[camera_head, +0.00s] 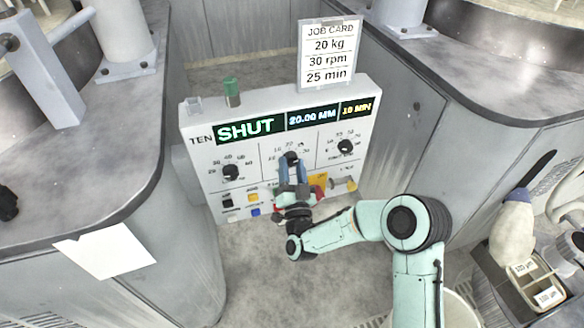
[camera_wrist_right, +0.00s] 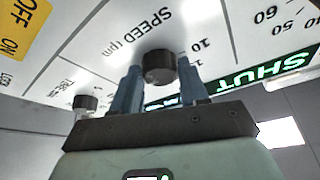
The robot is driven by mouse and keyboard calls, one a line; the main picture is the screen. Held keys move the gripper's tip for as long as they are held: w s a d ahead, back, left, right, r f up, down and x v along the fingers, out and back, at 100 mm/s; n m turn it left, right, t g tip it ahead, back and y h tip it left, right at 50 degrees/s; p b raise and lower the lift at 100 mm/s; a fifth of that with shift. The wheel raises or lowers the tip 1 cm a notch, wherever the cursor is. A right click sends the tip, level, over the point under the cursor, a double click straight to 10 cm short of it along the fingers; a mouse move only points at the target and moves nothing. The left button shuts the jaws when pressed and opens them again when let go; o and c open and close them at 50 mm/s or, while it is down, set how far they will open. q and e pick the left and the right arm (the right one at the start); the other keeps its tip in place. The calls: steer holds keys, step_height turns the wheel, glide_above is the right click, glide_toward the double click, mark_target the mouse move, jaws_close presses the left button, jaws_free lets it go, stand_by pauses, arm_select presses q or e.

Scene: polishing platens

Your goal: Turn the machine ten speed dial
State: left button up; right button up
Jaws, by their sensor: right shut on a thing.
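The machine ten panel (camera_head: 200,152) stands upright, marked TEN. The black speed dial (camera_head: 291,158) is the middle one of three and also shows in the right wrist view (camera_wrist_right: 158,67), beside the lettering SPEED rpm. My right gripper (camera_head: 291,169) reaches it from below. In the right wrist view its blue fingers (camera_wrist_right: 160,82) stand on either side of the dial, shut on it. The dial's pointer is hard to make out. The display (camera_head: 249,129) reads SHUT, then a blurred number, then 10 MIN. My left gripper is not in view.
A left dial (camera_head: 231,172) and a right dial (camera_head: 345,146) flank the speed dial closely. Switches (camera_head: 254,212) sit below. A job card (camera_head: 329,55) on top reads 20 kg, 30 rpm, 25 min. A green-capped post (camera_head: 232,92) stands on the panel.

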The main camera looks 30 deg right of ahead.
steer(key=o, duration=1.1)
steer(key=shift+c, duration=0.2)
steer(key=shift+s, duration=0.1)
steer(key=shift+s+a+f, duration=0.2)
steer(key=shift+s+a, duration=0.05)
steer(key=shift+s, duration=0.05)
arm_select(q)
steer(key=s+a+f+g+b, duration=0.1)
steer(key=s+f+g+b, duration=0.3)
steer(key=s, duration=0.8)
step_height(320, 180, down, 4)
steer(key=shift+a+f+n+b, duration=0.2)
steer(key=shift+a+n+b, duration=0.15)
steer(key=shift+b, duration=0.7)
arm_select(e)
steer(key=v, duration=1.2)
steer(key=shift+s, duration=0.2)
